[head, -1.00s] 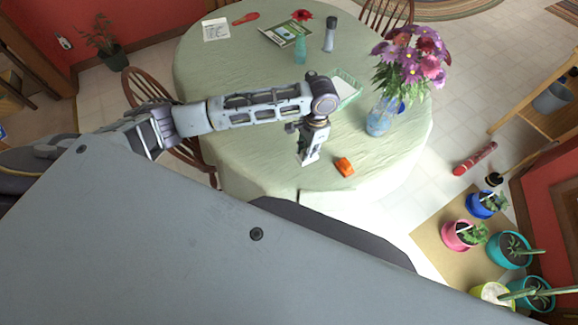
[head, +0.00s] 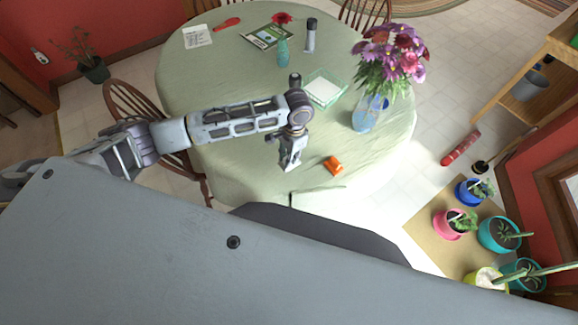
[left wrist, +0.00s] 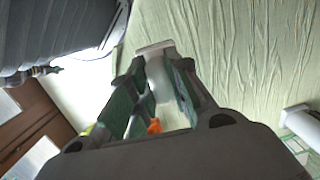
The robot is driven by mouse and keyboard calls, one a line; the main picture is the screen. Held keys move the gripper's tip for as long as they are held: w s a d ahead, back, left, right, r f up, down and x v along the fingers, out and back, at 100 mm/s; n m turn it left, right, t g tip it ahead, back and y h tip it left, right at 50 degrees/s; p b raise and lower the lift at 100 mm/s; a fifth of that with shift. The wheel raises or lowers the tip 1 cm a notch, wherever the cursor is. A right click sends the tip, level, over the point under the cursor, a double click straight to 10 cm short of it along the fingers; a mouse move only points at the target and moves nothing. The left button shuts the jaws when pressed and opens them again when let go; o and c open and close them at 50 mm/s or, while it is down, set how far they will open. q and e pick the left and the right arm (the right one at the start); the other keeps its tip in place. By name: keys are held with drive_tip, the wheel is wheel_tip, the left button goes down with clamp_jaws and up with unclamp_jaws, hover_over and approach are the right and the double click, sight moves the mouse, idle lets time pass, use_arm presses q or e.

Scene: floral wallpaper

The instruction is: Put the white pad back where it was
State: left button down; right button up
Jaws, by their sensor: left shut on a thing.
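My left gripper (head: 289,164) is over the near part of the round table (head: 230,160), left of a small orange object (head: 333,166). In the left wrist view the gripper (left wrist: 155,85) is shut on a smooth white block, the white pad (left wrist: 157,72), between its green-lined fingers. The pad is too hidden to make out in the head view. Whether it touches the cloth I cannot tell. A green-rimmed tray (head: 342,82) with a pale inside stands behind the arm. My right gripper is not in view.
A glass vase (head: 367,114) of flowers stands on the table's right. A teal bottle (head: 283,50), a grey bottle (head: 310,36), a book (head: 262,38) and a paper (head: 198,36) are at the back. Clear cloth lies between the gripper and the near edge.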

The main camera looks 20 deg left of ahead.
use_arm(q)
drive_tip(key=shift+f, duration=1.35)
drive_tip(key=shift+f, duration=0.15)
drive_tip(key=shift+f, duration=1.75)
drive_tip(key=shift+f, duration=0.1)
drive_tip(key=c, duration=1.3)
unclamp_jaws()
drive_tip(key=r, duration=0.8)
drive_tip(key=w+d+r, duration=0.1)
drive_tip(key=r, duration=0.3)
drive_tip(key=shift+r, duration=0.1)
